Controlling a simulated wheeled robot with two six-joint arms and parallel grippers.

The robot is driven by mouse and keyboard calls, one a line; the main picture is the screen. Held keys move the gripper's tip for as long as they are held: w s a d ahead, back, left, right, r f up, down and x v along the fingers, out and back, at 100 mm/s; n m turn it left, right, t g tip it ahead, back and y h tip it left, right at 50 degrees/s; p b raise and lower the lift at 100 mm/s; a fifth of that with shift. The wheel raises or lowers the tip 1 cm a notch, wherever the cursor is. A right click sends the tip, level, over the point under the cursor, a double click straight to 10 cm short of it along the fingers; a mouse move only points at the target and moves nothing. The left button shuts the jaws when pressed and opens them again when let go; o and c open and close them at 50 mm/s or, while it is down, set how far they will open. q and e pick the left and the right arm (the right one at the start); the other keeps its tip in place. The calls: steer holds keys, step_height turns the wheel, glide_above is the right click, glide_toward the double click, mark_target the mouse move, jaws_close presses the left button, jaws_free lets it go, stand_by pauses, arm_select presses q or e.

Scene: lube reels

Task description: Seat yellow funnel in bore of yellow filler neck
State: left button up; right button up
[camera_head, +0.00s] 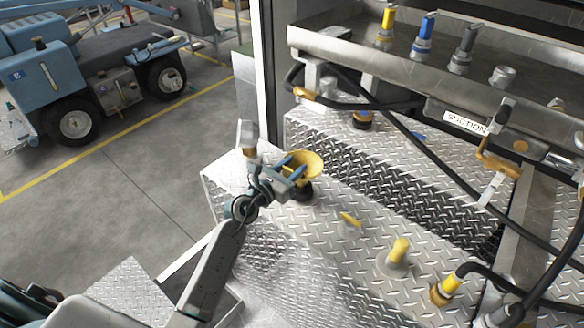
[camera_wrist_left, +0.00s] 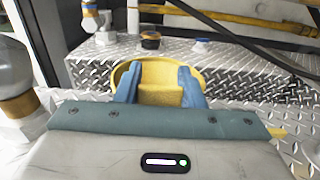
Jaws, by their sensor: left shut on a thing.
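The yellow funnel (camera_head: 308,161) is held above the tread-plate tank top. My left gripper (camera_head: 292,166) is shut on it; in the left wrist view the two blue fingers (camera_wrist_left: 160,88) grip the funnel (camera_wrist_left: 160,72) on both sides. A dark round fitting (camera_head: 302,191) shows just below the funnel, partly hidden; I cannot tell whether they touch or whether this is the yellow filler neck's bore. A yellow tag (camera_head: 350,219) lies to its right. A yellow-topped fitting (camera_head: 397,251) stands upright farther right. My right gripper is not in view.
A metal canister (camera_head: 247,138) stands left of the gripper. Black hoses (camera_head: 425,150) cross the right side. A yellow-collared hose end (camera_head: 446,289) lies at lower right.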

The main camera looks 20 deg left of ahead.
arm_select(q)
steer(key=shift+f, duration=0.25)
steer(key=o, duration=1.2)
steer(key=shift+o, duration=0.2)
steer(key=shift+r, duration=0.1)
steer(key=shift+r, duration=0.3)
steer(key=b+v, duration=0.1)
steer(key=v, duration=1.1)
steer(key=shift+b, duration=0.3)
